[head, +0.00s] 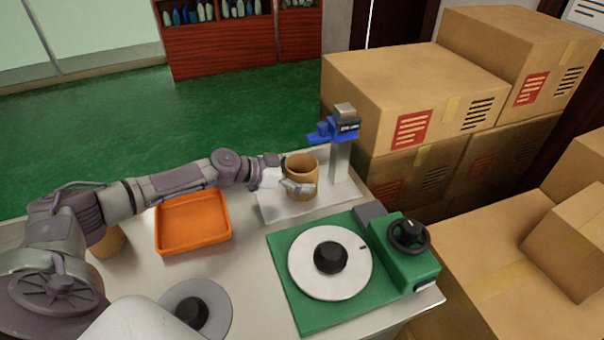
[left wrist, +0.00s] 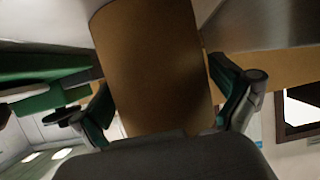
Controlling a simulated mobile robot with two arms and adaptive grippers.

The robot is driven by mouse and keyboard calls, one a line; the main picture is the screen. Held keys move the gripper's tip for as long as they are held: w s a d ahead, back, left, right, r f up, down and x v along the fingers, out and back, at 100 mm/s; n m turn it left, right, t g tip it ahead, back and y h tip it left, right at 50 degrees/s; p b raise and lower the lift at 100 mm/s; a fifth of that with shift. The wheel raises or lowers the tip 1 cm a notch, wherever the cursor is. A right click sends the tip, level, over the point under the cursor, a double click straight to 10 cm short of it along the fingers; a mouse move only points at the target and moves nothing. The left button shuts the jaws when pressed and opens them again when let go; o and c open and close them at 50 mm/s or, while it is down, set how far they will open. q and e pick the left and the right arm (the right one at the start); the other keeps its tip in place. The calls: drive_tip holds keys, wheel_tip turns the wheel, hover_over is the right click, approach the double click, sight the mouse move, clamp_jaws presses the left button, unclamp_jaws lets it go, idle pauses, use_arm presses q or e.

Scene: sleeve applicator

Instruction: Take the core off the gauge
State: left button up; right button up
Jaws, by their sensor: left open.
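The core (head: 302,165), a brown cardboard tube, stands upright on the pale base plate of the gauge (head: 340,160), which has a grey post and a blue head. The blue head is above and to the right of the core, apart from it. My left gripper (head: 296,186) is open at the core, low on its side. In the left wrist view the core (left wrist: 155,60) fills the middle, with one finger of the left gripper (left wrist: 168,100) on each side of it. I cannot tell whether the fingers touch it. My right gripper is not in view.
An orange tray (head: 193,222) lies left of the gauge, under my left arm. A green turntable unit (head: 290,298) with a white disc and black handwheel stands in front. A grey disc (head: 219,299) and another brown tube (head: 108,243) are at left. Cardboard boxes (head: 410,85) stand behind, right.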

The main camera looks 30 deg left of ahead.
use_arm(q)
drive_tip(key=c, duration=1)
drive_tip(key=shift+o, duration=0.2)
